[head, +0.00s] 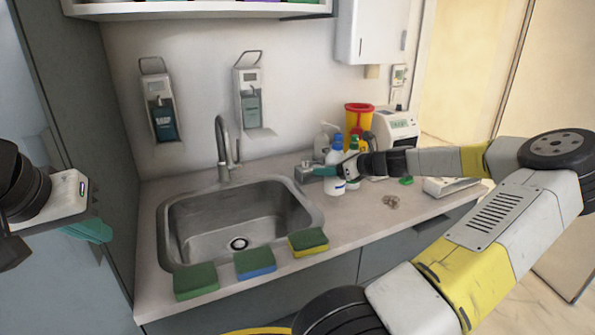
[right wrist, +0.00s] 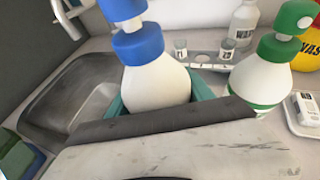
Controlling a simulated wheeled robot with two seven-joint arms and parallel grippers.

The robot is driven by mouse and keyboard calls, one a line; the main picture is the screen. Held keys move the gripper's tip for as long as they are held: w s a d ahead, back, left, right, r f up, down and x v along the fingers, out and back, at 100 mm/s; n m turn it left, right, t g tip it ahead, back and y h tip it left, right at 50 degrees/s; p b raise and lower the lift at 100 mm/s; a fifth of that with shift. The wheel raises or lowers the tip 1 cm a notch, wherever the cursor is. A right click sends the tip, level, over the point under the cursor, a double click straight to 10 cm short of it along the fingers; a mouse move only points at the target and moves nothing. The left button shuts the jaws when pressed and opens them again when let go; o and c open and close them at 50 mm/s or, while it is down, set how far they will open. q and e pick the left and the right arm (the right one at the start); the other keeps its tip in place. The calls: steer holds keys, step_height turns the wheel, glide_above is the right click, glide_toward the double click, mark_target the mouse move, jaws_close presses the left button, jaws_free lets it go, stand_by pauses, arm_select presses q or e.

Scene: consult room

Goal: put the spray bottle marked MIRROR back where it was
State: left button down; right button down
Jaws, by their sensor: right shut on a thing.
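A white spray bottle with a blue collar and head (head: 336,184) is at the counter right of the sink. It also shows close up in the right wrist view (right wrist: 158,88). My right gripper (head: 335,172) is shut on it, with teal fingers on either side of its body. The bottle looks nearly upright; I cannot tell whether its base touches the counter. No marking is readable on it. A white spray bottle with a green head and collar (right wrist: 262,80) stands beside it, apart from the gripper. My left gripper (head: 88,230) is at the left edge, away from the counter, its opening unclear.
The steel sink (head: 185,207) lies left of the bottles, with several sponges along its front edge. A yellow and red container (head: 358,115) and a white device (head: 396,128) stand behind. Keys (head: 391,201) lie on the counter in front. Counter front right of the sponges is mostly clear.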

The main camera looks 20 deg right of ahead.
steer(key=shift+w+a+f, duration=0.1)
steer(key=shift+w+f, duration=0.55)
steer(key=shift+w, duration=0.4)
steer(key=shift+w+a+f, duration=0.1)
steer(key=shift+w+f, duration=0.6)
steer(key=shift+w, duration=0.35)
steer(key=shift+w+f, duration=0.65)
steer(key=shift+w, duration=0.4)
steer(key=shift+f, duration=0.15)
steer(key=shift+c, duration=2)
jaws_free()
steer(key=v, duration=1.2)
